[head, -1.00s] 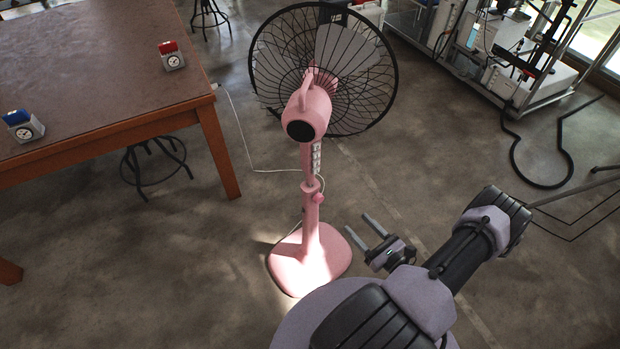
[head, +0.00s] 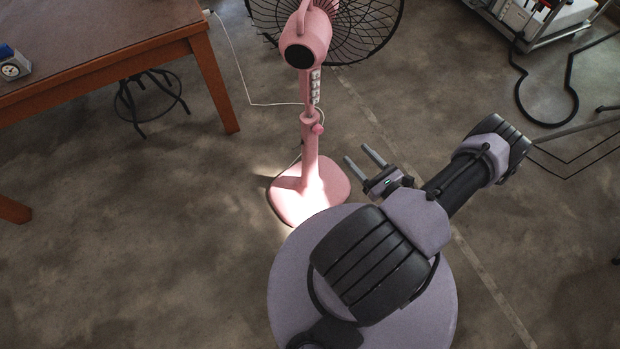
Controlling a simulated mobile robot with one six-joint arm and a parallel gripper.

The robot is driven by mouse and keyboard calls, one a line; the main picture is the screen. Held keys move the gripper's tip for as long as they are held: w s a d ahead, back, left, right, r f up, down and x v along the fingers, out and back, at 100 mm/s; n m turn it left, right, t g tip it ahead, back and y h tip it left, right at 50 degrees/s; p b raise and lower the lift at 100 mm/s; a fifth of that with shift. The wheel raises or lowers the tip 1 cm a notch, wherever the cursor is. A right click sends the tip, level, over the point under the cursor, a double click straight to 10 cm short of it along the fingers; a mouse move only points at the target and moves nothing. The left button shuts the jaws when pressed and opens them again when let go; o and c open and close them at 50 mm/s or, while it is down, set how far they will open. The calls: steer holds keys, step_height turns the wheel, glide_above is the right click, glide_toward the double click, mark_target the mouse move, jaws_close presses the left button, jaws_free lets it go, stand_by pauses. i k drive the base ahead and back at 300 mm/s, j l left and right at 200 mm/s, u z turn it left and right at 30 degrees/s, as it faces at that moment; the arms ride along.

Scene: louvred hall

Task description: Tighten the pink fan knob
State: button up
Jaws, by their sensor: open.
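The pink standing fan (head: 310,160) is upright on the floor on its rounded pink base (head: 300,205). Its black wire cage is cut off by the top of the head view. The pink fan knob (head: 318,129) sticks out from the right side of the pole, below a panel of pale buttons (head: 315,88). My gripper (head: 362,156) is to the right of the pole and appears a little lower than the knob in the picture. Its two grey fingers are parallel and apart, with nothing between them. They point up and left, and a gap shows between them and the knob.
A brown table (head: 110,60) stands at the upper left with a dark stool (head: 150,100) under its edge. A pale cord (head: 240,75) runs across the floor to the fan. A wheeled rack (head: 545,25) stands at the upper right, with black cable near it. Floor around the fan base is mostly clear.

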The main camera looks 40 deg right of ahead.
mark_target(318, 129)
steer(key=j+z, duration=0.1)
steer(key=z, duration=0.3)
steer(key=i+j+z, duration=0.15)
steer(key=z, duration=0.3)
steer(key=j+z, duration=0.15)
steer(key=z, duration=0.25)
steer(key=j+z, duration=0.15)
steer(key=z, duration=0.25)
